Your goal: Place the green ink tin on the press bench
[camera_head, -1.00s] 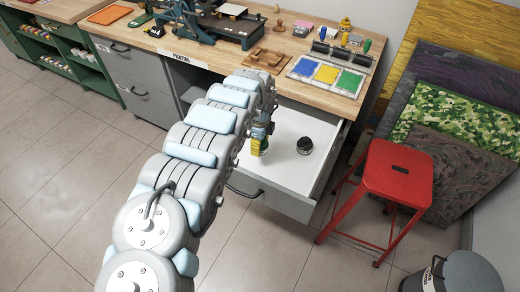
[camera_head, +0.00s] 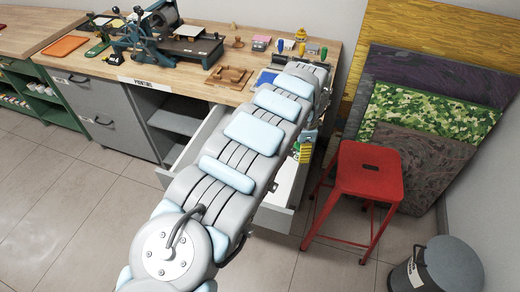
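My gripper (camera_head: 304,150) hangs over the right part of the open white drawer (camera_head: 278,212) under the bench. Only a small blue, yellow and dark part of it shows past my arm, and I cannot make out its fingers. I cannot pick out a green ink tin; my arm covers much of the drawer. The wooden bench (camera_head: 180,78) carries a dark press (camera_head: 165,38) with a roller, left of the middle of its top.
A wooden block rack (camera_head: 228,76) and a partly hidden ink tray (camera_head: 266,76) lie on the bench, right of the press. An orange mat (camera_head: 65,46) lies at the left. A red stool (camera_head: 368,168) stands close to the drawer's right. A grey bin (camera_head: 440,265) stands front right.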

